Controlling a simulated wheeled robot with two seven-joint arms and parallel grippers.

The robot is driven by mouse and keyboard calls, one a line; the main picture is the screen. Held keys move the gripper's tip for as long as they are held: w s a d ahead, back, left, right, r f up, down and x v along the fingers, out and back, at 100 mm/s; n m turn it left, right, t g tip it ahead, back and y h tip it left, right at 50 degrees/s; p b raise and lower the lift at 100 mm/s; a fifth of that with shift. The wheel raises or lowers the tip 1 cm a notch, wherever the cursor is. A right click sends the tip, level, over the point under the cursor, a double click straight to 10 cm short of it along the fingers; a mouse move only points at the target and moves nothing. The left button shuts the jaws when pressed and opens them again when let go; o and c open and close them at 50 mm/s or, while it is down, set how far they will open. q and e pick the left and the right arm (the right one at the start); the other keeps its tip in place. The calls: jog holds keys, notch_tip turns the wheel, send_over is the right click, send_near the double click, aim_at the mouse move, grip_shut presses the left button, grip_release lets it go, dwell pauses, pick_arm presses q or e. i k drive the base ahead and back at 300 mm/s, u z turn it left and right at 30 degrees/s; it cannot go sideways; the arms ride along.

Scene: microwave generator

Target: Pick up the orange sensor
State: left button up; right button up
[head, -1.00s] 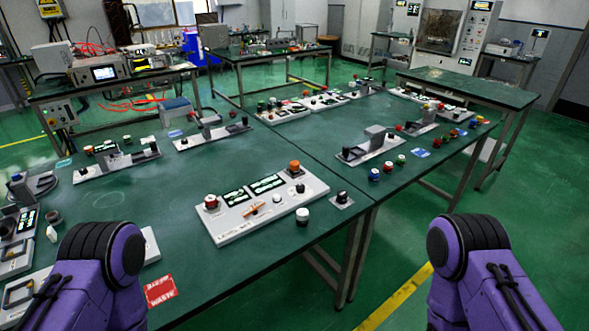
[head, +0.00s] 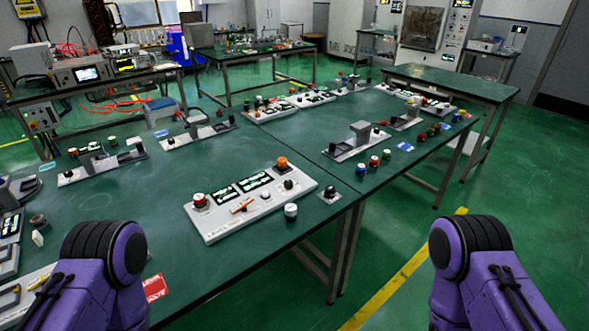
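A grey control panel (head: 222,228) lies near the front edge of the green table (head: 140,200), left of centre. An orange round-topped piece (head: 281,162) stands upright on a dark base at its back right corner. A small thin orange piece (head: 242,205) lies on its front left part. I cannot tell from their looks which of these is the sensor. Nothing of mine touches either one. Purple links of my two arms show at the bottom left and bottom right, but neither gripper is in view.
A white-and-black knob (head: 291,211) stands by the panel's front edge, and a black knob on a plate (head: 331,193) is to its right. A red card (head: 155,288) lies near the table's front edge. Green floor is clear at the right.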

aim_at(282, 161)
jog(key=z, duration=0.35)
jog(key=k, duration=0.45)
jog(key=z, duration=1.15)
jog(key=i, duration=1.75)
jog(key=u, duration=0.75)
